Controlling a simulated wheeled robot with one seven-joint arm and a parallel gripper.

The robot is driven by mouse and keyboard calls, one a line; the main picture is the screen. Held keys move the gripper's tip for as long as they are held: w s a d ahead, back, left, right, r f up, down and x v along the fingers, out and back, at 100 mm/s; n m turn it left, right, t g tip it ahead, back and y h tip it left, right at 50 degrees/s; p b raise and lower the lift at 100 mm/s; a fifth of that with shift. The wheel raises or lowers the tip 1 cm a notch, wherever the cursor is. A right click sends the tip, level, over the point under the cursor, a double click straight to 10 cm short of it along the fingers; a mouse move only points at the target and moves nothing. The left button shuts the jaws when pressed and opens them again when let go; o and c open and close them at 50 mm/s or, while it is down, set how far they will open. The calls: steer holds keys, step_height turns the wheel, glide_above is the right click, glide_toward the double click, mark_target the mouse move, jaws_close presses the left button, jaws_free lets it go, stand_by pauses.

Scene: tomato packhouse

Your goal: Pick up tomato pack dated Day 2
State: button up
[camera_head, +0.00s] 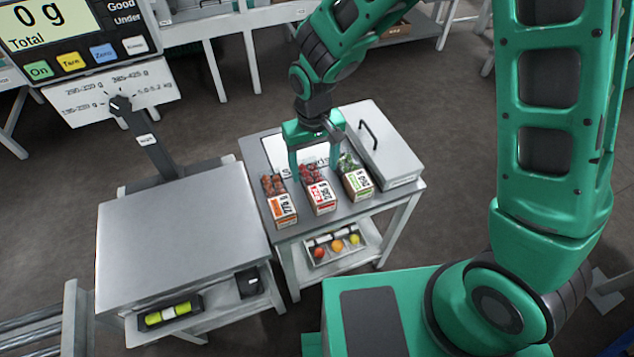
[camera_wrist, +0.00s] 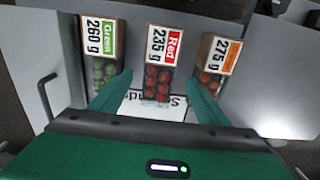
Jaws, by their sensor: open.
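Three tomato packs stand in a row on a small grey table (camera_head: 295,232). The left pack (camera_head: 281,206) has an orange label reading 275 g, and it also shows in the wrist view (camera_wrist: 217,55). The middle pack (camera_head: 319,193) has a red label reading Red 235 g and holds red tomatoes (camera_wrist: 158,80). The right pack (camera_head: 356,180) has a green label reading Green 260 g and holds green tomatoes (camera_wrist: 103,68). No Day 2 date is readable on any pack. My gripper (camera_head: 316,168) is open and empty above the middle pack, with its fingers either side of it in the wrist view (camera_wrist: 160,78).
A lidded grey box with a handle (camera_head: 385,150) stands right of the packs. A white printed card (camera_head: 285,150) lies behind them. A shelf below holds a tray of fruit (camera_head: 337,250). A scale with a bare platform (camera_head: 180,230) reads 0 g at left.

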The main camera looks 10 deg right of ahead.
mark_target(315, 178)
steer(key=shift+d+f, duration=0.1)
steer(key=shift+f, duration=2.95)
steer(key=c, duration=1.3)
steer(key=shift+r, duration=0.1)
